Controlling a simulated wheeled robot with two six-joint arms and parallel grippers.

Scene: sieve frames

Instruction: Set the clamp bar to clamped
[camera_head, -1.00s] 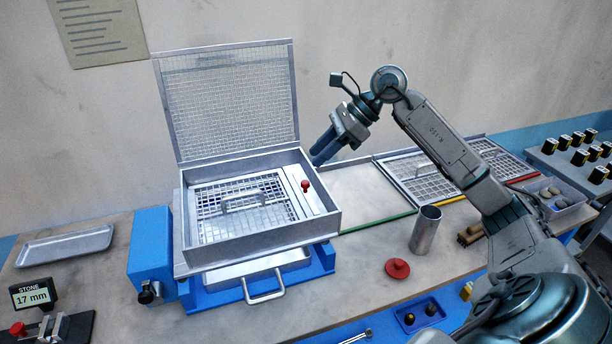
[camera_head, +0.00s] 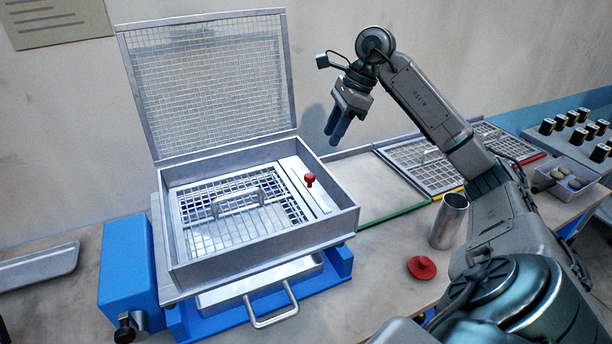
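The clamp bar (camera_head: 300,188) is a flat grey bar with a red knob (camera_head: 309,179). It lies along the right side inside the open sieve box (camera_head: 262,240), beside the mesh sieve frame (camera_head: 205,216) with its handle. I cannot tell from this view whether it is clamped. The mesh lid (camera_head: 215,85) stands up open at the back. My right gripper (camera_head: 336,134) hangs above and behind the knob, apart from it, with its blue fingers pointing down. The fingers look close together, and whether a gap separates them is unclear. Nothing shows between them. My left gripper is out of view.
A metal cylinder (camera_head: 449,221) and a red disc with a knob (camera_head: 422,267) stand right of the box. Other sieve frames (camera_head: 425,165) lie behind them. A grey tray (camera_head: 38,268) is at left. A drawer handle (camera_head: 271,309) juts out in front.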

